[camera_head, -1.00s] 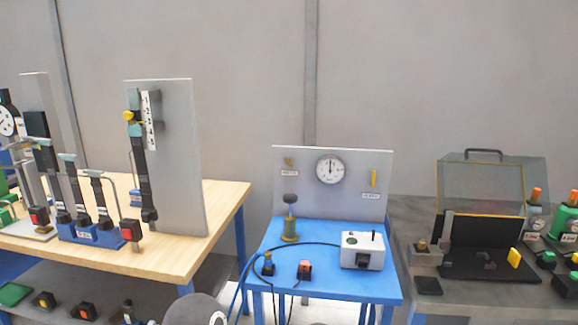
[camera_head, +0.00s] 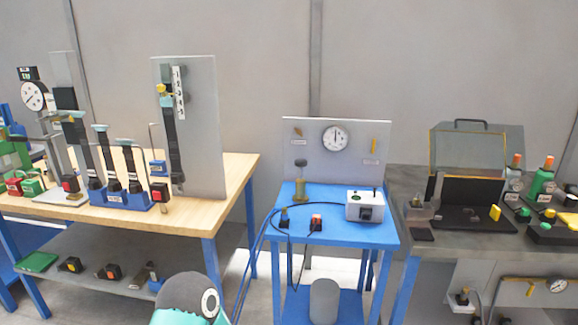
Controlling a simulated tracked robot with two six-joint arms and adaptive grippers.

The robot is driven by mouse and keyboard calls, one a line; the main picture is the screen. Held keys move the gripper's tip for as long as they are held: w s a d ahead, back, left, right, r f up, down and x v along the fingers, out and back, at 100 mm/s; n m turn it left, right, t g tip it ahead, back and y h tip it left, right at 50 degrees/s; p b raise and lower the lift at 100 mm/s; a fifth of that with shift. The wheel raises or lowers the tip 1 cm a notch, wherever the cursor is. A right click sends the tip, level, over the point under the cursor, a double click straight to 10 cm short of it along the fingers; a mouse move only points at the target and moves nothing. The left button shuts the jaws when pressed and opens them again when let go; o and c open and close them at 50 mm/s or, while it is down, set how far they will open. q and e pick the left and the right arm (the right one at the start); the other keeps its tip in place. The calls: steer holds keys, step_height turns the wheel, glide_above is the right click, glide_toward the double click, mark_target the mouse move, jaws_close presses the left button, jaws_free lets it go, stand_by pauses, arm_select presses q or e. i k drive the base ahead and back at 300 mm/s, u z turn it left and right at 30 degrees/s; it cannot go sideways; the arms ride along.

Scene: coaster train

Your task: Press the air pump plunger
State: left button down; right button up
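The air pump (camera_head: 299,184) stands upright on the blue table (camera_head: 335,232). It has a brass-coloured body and a dark round knob (camera_head: 301,163) on top, which is the plunger; the knob stands clear above the body. A dark rounded part with a teal section, likely my own arm, shows at the bottom edge left of the blue table. No gripper fingers are visible, and nothing touches the pump.
A grey panel with a round gauge (camera_head: 335,138) stands behind the pump. A white box (camera_head: 364,206) and a red-topped switch (camera_head: 316,222) share the blue table. A wooden workbench (camera_head: 232,180) is at left, a dark bench (camera_head: 408,262) at right.

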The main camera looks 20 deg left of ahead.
mark_target(301, 164)
steer(key=k, duration=0.1)
steer(key=z, duration=0.3)
steer(key=i, duration=1.05)
steer(key=u, duration=0.45)
